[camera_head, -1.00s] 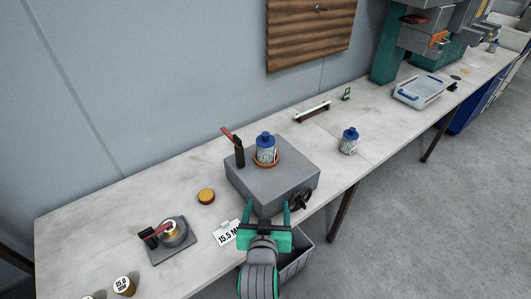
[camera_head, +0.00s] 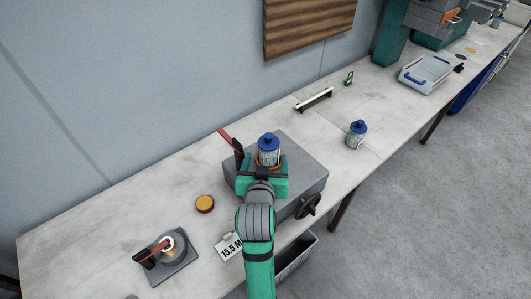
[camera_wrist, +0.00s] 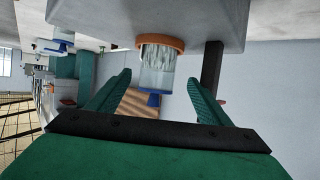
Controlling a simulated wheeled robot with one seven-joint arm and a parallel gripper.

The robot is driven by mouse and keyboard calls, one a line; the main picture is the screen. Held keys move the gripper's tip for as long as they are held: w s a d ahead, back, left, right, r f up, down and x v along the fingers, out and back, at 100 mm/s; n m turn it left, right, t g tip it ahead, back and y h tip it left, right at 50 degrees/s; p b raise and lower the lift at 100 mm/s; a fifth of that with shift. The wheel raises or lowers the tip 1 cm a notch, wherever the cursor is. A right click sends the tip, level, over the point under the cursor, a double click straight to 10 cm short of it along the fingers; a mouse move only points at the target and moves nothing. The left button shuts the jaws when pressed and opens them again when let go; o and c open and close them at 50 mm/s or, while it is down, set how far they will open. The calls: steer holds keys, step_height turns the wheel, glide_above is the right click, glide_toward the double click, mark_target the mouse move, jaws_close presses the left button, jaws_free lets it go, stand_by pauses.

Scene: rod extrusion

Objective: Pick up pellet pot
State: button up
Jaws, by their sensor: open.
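A clear pellet pot with a blue lid (camera_head: 269,148) stands upright in an orange ring on top of a grey block (camera_head: 305,172). My gripper (camera_head: 264,166) is open and low over the block, at the near side of this pot. In the wrist view, which is upside down, the pot (camera_wrist: 157,68) lies centred ahead between the lines of the two open fingers (camera_wrist: 158,80), with the orange ring (camera_wrist: 161,43) above it. The fingers do not visibly touch it. My gripper hides the pot's lower part in the head view. A second blue-lidded pot (camera_head: 357,135) stands on the bench to the right.
A red-handled black lever (camera_head: 233,143) rises close left of the pot. A black handwheel (camera_head: 309,206) sits on the block's front. A yellow-topped disc (camera_head: 205,204), a small fixture (camera_head: 168,256) and a 15.5 label (camera_head: 230,247) are on the bench (camera_head: 110,218). The bench beyond the block is mostly clear.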

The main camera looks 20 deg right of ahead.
steer(key=shift+w+d+f, duration=0.45)
steer(key=shift+w+d, duration=0.15)
steer(key=shift+d, duration=0.1)
steer(key=shift+r+x, duration=0.2)
steer(key=shift+x, duration=2.45)
steer(key=shift+w+a, duration=0.15)
steer(key=shift+c, duration=0.5)
steer(key=c, duration=1.5)
